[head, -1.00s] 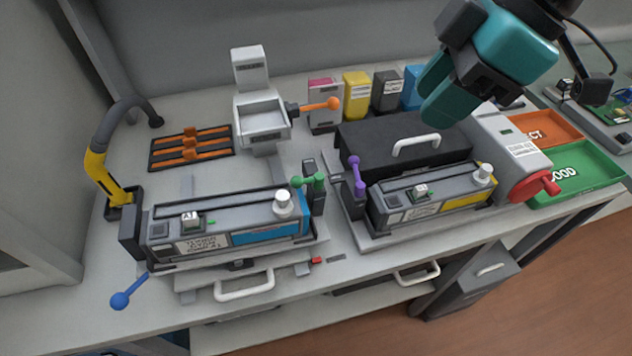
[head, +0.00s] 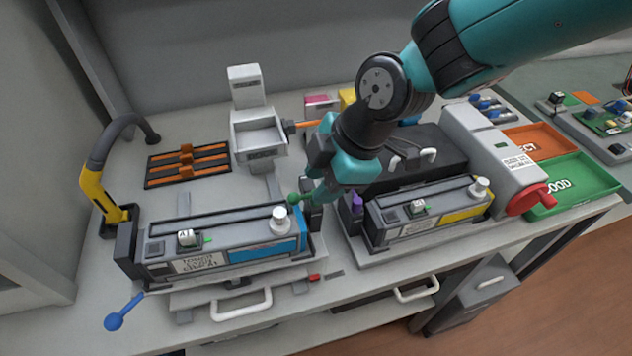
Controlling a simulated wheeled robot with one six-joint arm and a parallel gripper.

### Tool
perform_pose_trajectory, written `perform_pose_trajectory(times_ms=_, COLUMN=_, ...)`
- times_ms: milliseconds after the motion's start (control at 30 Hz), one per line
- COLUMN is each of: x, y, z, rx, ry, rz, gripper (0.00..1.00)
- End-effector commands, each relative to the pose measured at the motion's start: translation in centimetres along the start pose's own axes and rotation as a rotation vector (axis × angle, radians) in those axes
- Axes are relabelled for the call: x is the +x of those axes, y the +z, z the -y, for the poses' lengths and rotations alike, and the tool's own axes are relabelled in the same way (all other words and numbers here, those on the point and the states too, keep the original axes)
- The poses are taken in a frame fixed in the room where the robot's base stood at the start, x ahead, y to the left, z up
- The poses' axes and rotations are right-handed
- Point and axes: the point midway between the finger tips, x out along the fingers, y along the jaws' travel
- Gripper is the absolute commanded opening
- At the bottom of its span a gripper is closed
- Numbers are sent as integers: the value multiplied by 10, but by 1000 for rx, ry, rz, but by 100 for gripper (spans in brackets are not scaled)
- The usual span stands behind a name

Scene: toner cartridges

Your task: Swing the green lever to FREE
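The green lever (head: 294,199) is at the right end of the left cartridge station, by the blue-labelled toner cartridge (head: 252,250). Only its round green knob shows clearly; the rest of the lever is hidden behind my gripper. My gripper (head: 308,200) is at the lever, with its teal fingers pointing down and left close beside the knob. I cannot tell whether the fingers touch or enclose the lever, or how far apart they are. No FREE marking is legible in this view.
A second station with a yellow-labelled cartridge (head: 440,219) stands right of my gripper, its purple lever (head: 357,201) close by. An orange-knobbed lever (head: 307,124) is behind. The black case (head: 432,165) is behind the second station.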

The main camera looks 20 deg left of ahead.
Motion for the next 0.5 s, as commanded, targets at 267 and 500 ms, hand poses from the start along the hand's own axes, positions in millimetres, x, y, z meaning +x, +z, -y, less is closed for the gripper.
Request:
perform_pose_trajectory(times_ms=267, x=24, y=0, z=0, rx=0, ry=0, rz=-1, gripper=35)
perform_pose_trajectory(times_ms=500, x=25, y=0, z=0, rx=0, ry=1, rz=-1, gripper=35)
